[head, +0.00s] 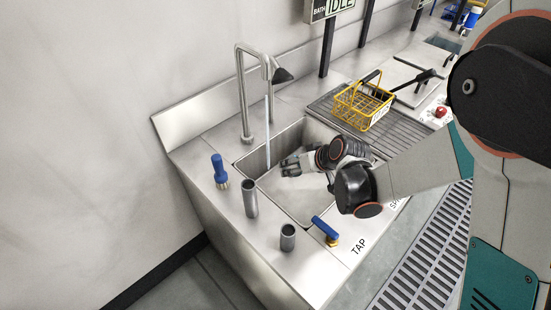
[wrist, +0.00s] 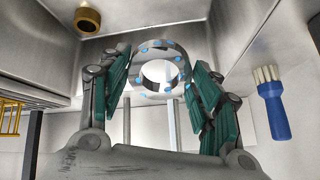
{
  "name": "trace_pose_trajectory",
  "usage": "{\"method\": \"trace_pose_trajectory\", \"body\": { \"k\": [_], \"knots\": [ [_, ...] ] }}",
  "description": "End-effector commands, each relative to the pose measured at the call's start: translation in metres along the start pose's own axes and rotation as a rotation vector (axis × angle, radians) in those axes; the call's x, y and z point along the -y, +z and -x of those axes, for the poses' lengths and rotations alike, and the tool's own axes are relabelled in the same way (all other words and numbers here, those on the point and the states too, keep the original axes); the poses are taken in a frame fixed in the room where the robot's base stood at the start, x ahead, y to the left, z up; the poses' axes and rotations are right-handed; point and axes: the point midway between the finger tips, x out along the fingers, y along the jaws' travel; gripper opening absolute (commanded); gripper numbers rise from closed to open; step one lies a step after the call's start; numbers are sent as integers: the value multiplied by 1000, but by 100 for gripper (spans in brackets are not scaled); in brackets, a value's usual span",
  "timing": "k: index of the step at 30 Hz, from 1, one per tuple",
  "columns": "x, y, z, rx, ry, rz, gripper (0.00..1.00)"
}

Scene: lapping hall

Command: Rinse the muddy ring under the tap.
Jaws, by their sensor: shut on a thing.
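The ring (wrist: 160,50) is a grey metal band with light blue spots, seen between my fingers in the wrist view; I make out no clear mud on it. My gripper (wrist: 161,68) is shut on it. In the head view my gripper (head: 287,166) reaches into the sink basin (head: 300,196), and the ring is too small to make out there. The tap (head: 243,95) arches over the basin, and a thin stream of water (head: 268,135) falls just left of my fingertips. The blue tap lever (head: 325,228) stands at the front rim, by the TAP label.
A blue-handled brush (head: 219,172) stands left of the basin and shows in the wrist view (wrist: 273,105). Two grey cylinders, one tall (head: 250,198) and one short (head: 288,237), stand on the near counter. A yellow basket (head: 362,105) sits on the ribbed drainboard (head: 400,128).

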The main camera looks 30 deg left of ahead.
Motion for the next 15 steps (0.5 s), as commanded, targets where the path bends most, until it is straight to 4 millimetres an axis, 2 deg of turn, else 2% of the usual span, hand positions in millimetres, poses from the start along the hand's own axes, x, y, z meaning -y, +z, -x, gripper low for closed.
{"method": "trace_pose_trajectory", "body": {
  "k": [8, 15],
  "knots": [
    [1, -2, 3, -1, 0, 0, 23],
    [5, -15, 19, -1, 0, 0, 23]
  ]
}}
